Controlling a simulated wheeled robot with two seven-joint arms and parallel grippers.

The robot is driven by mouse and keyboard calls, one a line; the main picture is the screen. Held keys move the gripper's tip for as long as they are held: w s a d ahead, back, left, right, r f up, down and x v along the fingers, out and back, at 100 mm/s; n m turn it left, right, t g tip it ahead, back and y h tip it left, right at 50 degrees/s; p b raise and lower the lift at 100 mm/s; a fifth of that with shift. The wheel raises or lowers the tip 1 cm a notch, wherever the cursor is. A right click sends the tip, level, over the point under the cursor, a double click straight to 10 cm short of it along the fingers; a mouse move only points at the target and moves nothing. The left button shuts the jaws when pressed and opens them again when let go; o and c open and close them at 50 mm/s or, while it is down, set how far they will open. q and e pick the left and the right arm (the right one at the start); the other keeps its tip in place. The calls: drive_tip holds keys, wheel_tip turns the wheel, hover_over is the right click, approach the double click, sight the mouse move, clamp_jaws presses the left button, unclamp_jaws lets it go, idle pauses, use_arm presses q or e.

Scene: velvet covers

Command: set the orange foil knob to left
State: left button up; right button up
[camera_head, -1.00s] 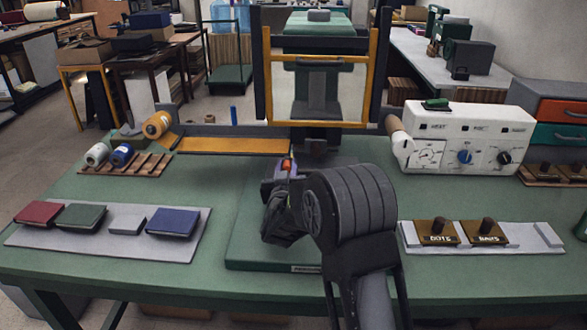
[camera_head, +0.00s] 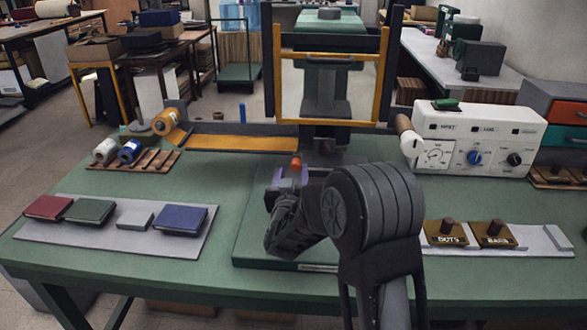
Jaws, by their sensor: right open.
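A small orange-red cylinder (camera_head: 296,163) shows at the far end of my right gripper (camera_head: 289,178), over the green press bed. I cannot tell whether it is a knob or whether the gripper touches it. My right gripper is open and points away toward the press; its wrist hides part of it. The white control box (camera_head: 475,132) at the right has a white dial (camera_head: 433,154), a blue dial (camera_head: 474,157) and a black dial (camera_head: 514,159); none looks orange. A yellow-orange roll (camera_head: 165,122) sits at the back left. My left gripper is out of view.
The press frame (camera_head: 278,75) stands behind my right gripper. A grey mat (camera_head: 60,233) with several covers lies at the left, and a pale strip (camera_head: 530,239) with two knobbed brass blocks at the right. Clear green table lies left of the press bed.

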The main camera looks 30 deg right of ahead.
drive_tip(key=v, duration=0.3)
drive_tip(key=shift+s+a, duration=0.3)
